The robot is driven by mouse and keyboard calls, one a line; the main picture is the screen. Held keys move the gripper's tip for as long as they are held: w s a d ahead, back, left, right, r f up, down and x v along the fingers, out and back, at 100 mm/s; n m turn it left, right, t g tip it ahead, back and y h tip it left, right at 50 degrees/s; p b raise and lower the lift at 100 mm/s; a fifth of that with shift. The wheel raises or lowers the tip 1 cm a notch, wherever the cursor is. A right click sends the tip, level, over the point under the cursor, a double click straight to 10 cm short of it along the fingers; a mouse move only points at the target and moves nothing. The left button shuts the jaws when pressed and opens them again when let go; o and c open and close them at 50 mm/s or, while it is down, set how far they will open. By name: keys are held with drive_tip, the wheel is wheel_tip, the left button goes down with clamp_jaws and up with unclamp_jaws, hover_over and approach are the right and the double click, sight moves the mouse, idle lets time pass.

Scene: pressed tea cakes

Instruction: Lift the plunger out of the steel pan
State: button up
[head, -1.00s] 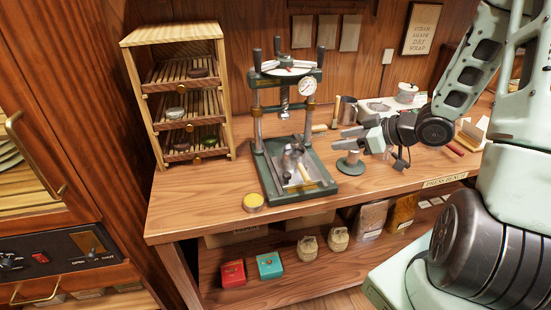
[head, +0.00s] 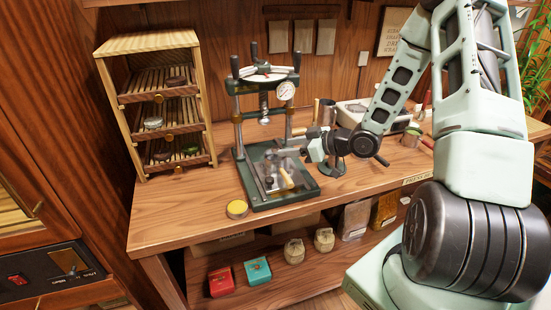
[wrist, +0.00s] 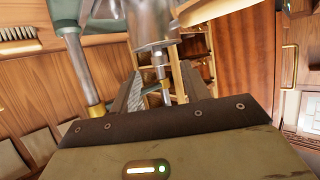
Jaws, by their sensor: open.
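The steel pan (wrist: 148,22) is a shiny cylinder at the top of the wrist view, which appears upside down. The plunger (wrist: 160,68), a slim metal stem, comes out of it and lies between the two fingers of my gripper (wrist: 160,86). The fingers are open on either side of the stem; I cannot tell whether either touches it. In the head view my gripper (head: 298,149) reaches from the right over the press bed, and it partly hides the pan and plunger there.
The green press (head: 250,195) has upright posts, a screw and a gauge (head: 286,90) close above my gripper. A yellow tin (head: 237,209) lies at its front left. A slatted wooden rack (head: 150,40) stands to the left. The bench front is largely clear.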

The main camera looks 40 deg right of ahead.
sight(276, 147)
drive_tip(key=shift+p+x, duration=0.8)
drive_tip(key=shift+x, duration=1.9)
drive_tip(key=shift+r, duration=0.25)
clamp_jaws()
